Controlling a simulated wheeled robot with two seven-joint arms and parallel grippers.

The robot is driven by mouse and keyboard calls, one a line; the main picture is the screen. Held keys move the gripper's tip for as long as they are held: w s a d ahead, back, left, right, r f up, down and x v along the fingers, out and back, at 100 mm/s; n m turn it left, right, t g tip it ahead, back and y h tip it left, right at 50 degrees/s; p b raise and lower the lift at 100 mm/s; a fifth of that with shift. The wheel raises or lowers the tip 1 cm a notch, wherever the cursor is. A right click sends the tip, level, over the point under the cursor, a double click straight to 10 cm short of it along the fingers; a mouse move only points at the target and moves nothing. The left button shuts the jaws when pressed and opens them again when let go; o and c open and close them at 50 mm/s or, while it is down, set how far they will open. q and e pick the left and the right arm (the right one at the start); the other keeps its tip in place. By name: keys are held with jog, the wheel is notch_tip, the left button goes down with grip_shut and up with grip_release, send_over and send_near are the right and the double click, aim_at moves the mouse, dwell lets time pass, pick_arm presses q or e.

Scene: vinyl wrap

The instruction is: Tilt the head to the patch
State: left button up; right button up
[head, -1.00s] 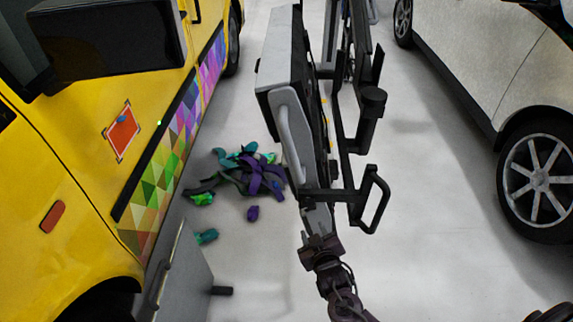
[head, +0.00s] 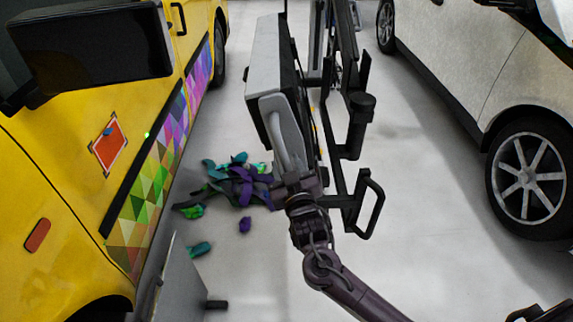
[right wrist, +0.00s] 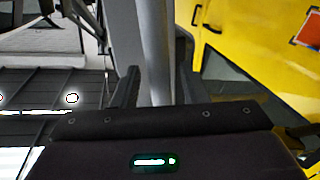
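The head is a grey and black panel (head: 266,75) standing upright on a black jointed frame (head: 355,120). A curved light-grey handle (head: 284,135) runs down its near side. The patch (head: 106,152) is an orange-red square with a pale border on the yellow van's side, left of the head. It shows partly in the right wrist view (right wrist: 309,32). My right gripper (head: 287,180) is at the handle's lower end. In the right wrist view its open fingers (right wrist: 156,85) stand on either side of the grey bar (right wrist: 153,40); firm contact is not clear. My left gripper is not in view.
The yellow van (head: 60,195) fills the left, with a coloured triangle wrap strip (head: 155,180). Purple, teal and green scraps (head: 235,185) lie on the floor. A grey cart (head: 178,285) stands at the lower left. A white car (head: 480,80) is at right, with clear floor between.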

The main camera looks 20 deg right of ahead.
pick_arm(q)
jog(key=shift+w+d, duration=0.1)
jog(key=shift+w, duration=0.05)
pick_arm(e)
jog(key=shift+w, duration=0.2)
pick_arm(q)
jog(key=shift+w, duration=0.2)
pick_arm(e)
jog(key=shift+c, duration=0.4)
grip_shut()
jog(key=shift+s+d, duration=0.1)
jog(key=shift+d, duration=0.25)
jog(key=d+m, duration=0.1)
jog(key=s+d+m, duration=0.1)
jog(key=d, duration=0.1)
jog(key=d+r+m, duration=0.1)
jog(key=shift+s+d+t, duration=0.15)
jog(key=shift+d+t, duration=0.05)
jog(key=shift+t, duration=0.1)
jog(key=shift+c, duration=0.3)
grip_release()
jog(key=shift+a+f, duration=0.1)
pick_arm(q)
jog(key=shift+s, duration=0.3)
pick_arm(e)
jog(key=shift+o, duration=0.7)
jog(key=shift+f, duration=0.1)
